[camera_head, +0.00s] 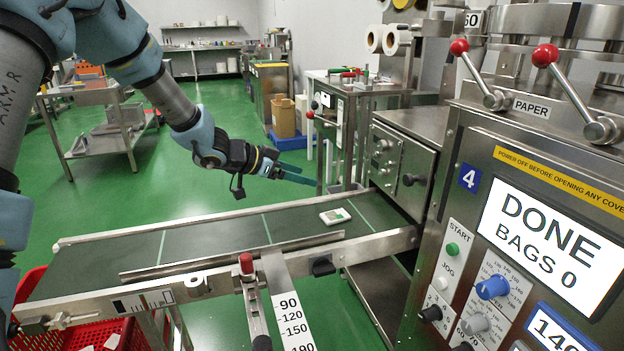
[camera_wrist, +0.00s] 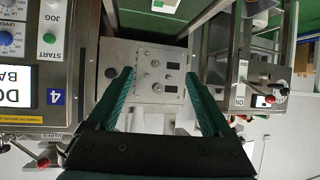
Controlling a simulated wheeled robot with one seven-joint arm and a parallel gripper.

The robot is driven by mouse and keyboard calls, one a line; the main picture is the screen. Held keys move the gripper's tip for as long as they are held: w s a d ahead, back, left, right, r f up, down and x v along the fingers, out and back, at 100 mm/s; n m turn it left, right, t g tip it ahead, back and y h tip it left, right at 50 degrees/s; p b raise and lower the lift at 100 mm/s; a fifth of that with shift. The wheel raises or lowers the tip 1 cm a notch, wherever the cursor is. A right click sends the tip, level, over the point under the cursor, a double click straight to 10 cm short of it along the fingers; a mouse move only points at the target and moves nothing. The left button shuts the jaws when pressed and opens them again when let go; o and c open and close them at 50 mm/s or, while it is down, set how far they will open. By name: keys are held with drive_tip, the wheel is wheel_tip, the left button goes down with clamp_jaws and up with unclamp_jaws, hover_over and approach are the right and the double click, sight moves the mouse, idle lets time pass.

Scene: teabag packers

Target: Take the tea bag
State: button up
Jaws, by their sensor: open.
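The tea bag (camera_head: 335,216) is a small white packet with a green mark. It lies flat on the dark conveyor belt (camera_head: 220,235), near the machine end. In the wrist view, a white and green piece that looks like the tea bag (camera_wrist: 165,5) shows at the top edge, partly cut off. My gripper (camera_head: 308,174) is open and empty, with teal fingers. It hangs above and behind the belt, apart from the tea bag. In the wrist view, the spread fingers (camera_wrist: 160,76) point towards a steel control panel.
A steel panel box (camera_head: 402,160) stands at the belt's right end. The packing machine (camera_head: 480,140) fills the right, its screen (camera_head: 550,240) reading "DONE BAGS 0". Metal rails edge the belt. A red crate (camera_head: 95,330) is below at lower left. Belt left of the tea bag is clear.

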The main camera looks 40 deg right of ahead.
sight(335, 215)
drive_tip(key=shift+o, duration=1)
wheel_tip(335, 215, down, 10)
drive_tip(key=shift+s+f+b, duration=0.1)
drive_tip(key=shift+s+b, duration=0.05)
drive_tip(key=shift+b, duration=0.6)
drive_tip(key=x, duration=0.4)
drive_tip(key=shift+d+f, duration=0.15)
drive_tip(key=shift+d, duration=0.1)
drive_tip(key=shift+w+p+x, duration=0.15)
drive_tip(key=shift+x, duration=1.25)
drive_tip(key=shift+w+p+x, duration=0.15)
drive_tip(key=shift+x, duration=1.3)
drive_tip(key=shift+d, duration=0.15)
drive_tip(key=shift+c, duration=0.4)
drive_tip(key=shift+r, duration=0.2)
clamp_jaws()
